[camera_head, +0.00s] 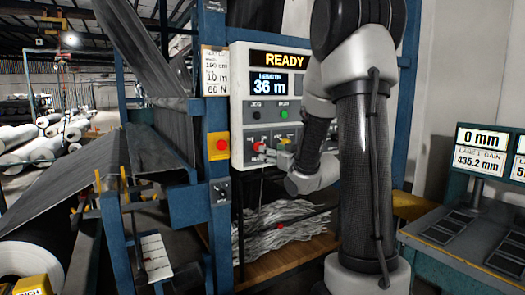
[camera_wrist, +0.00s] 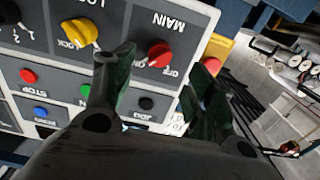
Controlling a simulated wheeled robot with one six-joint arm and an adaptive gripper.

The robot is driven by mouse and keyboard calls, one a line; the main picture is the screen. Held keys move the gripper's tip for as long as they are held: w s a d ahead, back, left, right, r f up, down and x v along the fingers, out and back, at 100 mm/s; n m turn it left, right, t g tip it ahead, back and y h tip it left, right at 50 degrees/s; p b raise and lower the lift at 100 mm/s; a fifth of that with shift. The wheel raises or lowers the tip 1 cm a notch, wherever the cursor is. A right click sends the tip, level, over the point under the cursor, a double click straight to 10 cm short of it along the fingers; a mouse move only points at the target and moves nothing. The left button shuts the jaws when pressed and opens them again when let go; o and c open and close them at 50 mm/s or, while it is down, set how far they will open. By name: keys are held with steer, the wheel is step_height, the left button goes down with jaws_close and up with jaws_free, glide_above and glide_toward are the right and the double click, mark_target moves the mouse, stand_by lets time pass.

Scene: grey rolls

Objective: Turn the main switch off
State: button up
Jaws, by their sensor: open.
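The main switch is a red knob (camera_wrist: 158,54) under the upside-down word MAIN in the wrist view, with an OFF label beside it. In the head view the red knob (camera_head: 259,147) is low on the light grey control panel (camera_head: 238,100). My gripper (camera_wrist: 162,58) is open, with one dark finger on each side of the knob in the wrist view. I cannot tell whether either finger touches it. In the head view my gripper (camera_head: 272,153) is at the panel's lower part, partly hidden by my wrist. The knob's exact pointing is unclear.
A yellow selector (camera_wrist: 78,33) and green (camera_wrist: 86,90), black (camera_wrist: 146,103), red (camera_wrist: 28,76) and blue (camera_wrist: 41,112) buttons are close by. A red stop button on yellow (camera_head: 218,146) sits left of the panel. The display (camera_head: 284,60) reads READY. A desk with screens (camera_head: 482,150) stands right.

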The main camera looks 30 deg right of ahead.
steer(key=w, duration=0.7)
steer(key=shift+w+a, duration=0.1)
steer(key=shift+w, duration=0.1)
steer(key=c, duration=1)
